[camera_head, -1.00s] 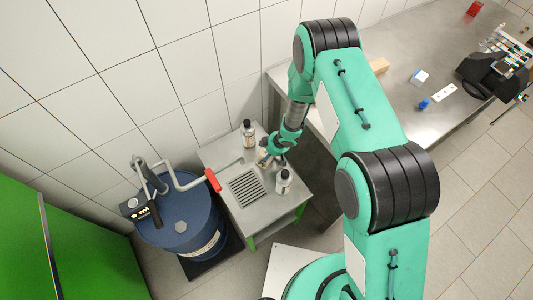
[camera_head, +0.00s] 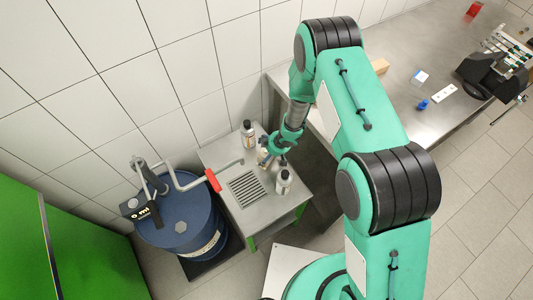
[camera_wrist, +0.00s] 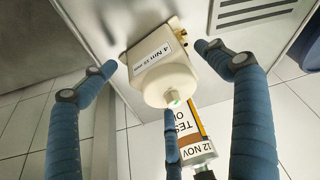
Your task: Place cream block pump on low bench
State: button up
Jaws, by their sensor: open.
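The cream block pump (camera_wrist: 160,82), with a white label and a round nose, is in the middle of the wrist view. It appears to rest on the grey metal top of the low bench (camera_head: 274,207). My gripper (camera_wrist: 155,57) is open, with one blue finger on each side of the pump and a third below its nose. Small gaps show between the two side fingertips and the pump. In the head view my gripper (camera_head: 265,158) is low over the bench's back right part and largely hides the pump.
A labelled bottle (camera_head: 248,134) stands at the back of the low bench, and another bottle (camera_head: 284,182) near its right side. A grille (camera_head: 249,187) is set in the top. A blue drum (camera_head: 185,225) with a red-handled hand pump stands left. A larger steel table (camera_head: 400,95) is right.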

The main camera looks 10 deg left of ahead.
jog(key=p+v, duration=0.2)
jog(key=v, duration=0.9)
jog(key=shift+r, duration=0.2)
dwell(0.5)
